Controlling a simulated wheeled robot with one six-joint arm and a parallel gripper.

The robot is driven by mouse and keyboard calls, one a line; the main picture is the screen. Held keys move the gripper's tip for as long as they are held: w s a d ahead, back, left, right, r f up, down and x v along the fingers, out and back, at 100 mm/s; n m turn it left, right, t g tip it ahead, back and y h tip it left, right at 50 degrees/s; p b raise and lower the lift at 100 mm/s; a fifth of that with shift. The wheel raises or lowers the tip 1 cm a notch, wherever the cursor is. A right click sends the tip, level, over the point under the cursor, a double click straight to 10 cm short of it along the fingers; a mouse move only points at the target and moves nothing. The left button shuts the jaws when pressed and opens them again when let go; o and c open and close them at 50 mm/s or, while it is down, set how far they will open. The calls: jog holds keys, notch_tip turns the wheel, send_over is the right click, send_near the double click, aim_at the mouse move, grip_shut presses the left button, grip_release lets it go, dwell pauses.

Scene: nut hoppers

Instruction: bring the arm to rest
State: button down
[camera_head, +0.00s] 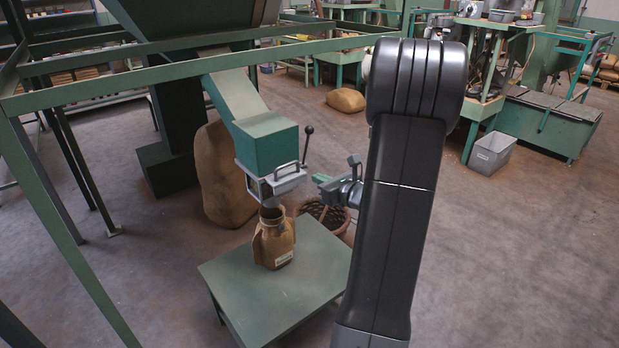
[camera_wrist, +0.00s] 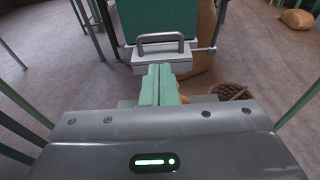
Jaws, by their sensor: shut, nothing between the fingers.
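My gripper (camera_head: 322,179) shows in the head view at the end of my dark arm, just right of the hopper's metal outlet. In the wrist view my gripper (camera_wrist: 159,70) has its pale green fingers together and nothing between them. The fingers point toward the outlet's grey handle (camera_wrist: 161,39) and appear in front of it; I cannot tell any contact. The outlet (camera_head: 276,184) hangs under a green chute box (camera_head: 267,145). A brown paper bag (camera_head: 273,240) stands upright below it, its open top close under the outlet.
The bag stands on a small green table (camera_head: 235,287). A wicker basket (camera_head: 327,215) and a large brown sack (camera_head: 222,190) are behind it. Green frame bars (camera_head: 180,72) cross at the left. A grey bin (camera_head: 490,153) stands at right; floor there is clear.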

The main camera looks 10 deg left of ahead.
aim_at(288, 165)
jog(key=shift+s+d, duration=0.3)
jog(key=shift+d, duration=0.1)
jog(key=p+x, duration=0.1)
jog(key=x, duration=1.3)
jog(key=shift+a+p, duration=0.1)
jog(key=shift+p, duration=0.25)
jog(key=shift+r, duration=0.1)
jog(key=shift+r, duration=0.1)
